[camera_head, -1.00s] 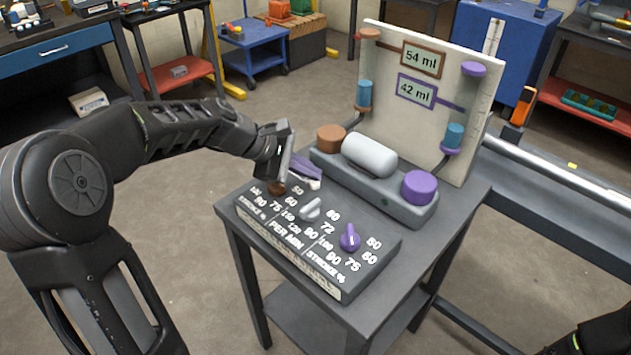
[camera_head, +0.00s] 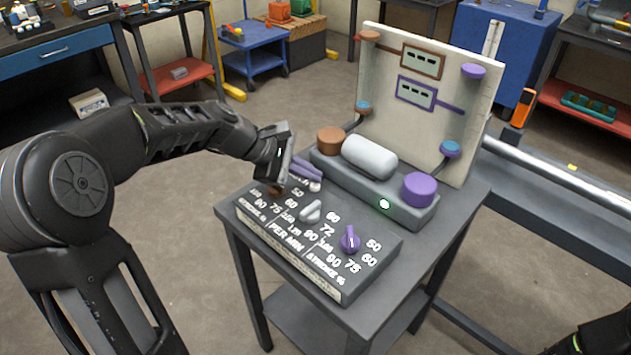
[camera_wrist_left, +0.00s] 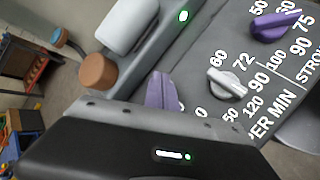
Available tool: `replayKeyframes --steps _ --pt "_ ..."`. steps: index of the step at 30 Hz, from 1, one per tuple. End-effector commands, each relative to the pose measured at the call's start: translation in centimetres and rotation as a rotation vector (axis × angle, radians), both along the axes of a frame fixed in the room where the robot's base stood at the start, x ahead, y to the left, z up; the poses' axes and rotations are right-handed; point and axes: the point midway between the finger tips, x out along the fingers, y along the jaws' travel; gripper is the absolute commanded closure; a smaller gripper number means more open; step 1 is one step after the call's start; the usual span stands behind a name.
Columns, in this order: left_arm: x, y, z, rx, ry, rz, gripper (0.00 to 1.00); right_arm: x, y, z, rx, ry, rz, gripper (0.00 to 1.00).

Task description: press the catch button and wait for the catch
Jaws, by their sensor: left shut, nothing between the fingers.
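My left gripper (camera_head: 309,178) is shut and empty, its purple fingers pointing down at the back left of the control box (camera_head: 340,284). The fingers also show in the wrist view (camera_wrist_left: 164,92). Part of a lettered label and a small pale piece (camera_head: 315,187) show by the fingertips. I cannot make out the catch button or tell whether the fingers touch it. A green light (camera_head: 384,204) glows on the pump base (camera_head: 335,170); it also shows in the wrist view (camera_wrist_left: 183,15). The brown display (camera_head: 422,61) and purple display (camera_head: 416,92) show dashes.
A brown cap (camera_head: 330,140), white cylinder (camera_head: 369,156) and purple cap (camera_head: 419,189) stand behind. A metal rail (camera_head: 560,174) lies right of the table.

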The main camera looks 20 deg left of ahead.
Motion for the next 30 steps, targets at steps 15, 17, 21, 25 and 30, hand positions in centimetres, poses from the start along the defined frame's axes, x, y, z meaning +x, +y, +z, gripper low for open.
replayKeyframes --steps 15,17,21,25,30 --pt "0.0 0.0 1.0 0.000 0.000 0.000 1.00 0.0 0.0 0.9 0.000 0.000 0.000 0.64" --pt "0.0 0.0 1.3 0.000 -0.001 0.001 1.00 0.0 0.0 1.1 0.000 0.000 0.000 0.64" --pt "0.0 0.0 2.5 0.000 -0.001 0.000 1.00 0.0 0.0 2.3 0.000 0.000 0.000 0.64" --pt "0.0 0.0 4.0 0.000 -0.001 0.000 1.00 0.0 0.0 3.7 0.000 0.000 0.000 0.64" --pt "0.0 0.0 5.9 0.000 -0.001 0.000 1.00 0.0 0.0 5.4 0.000 0.000 0.000 0.64"
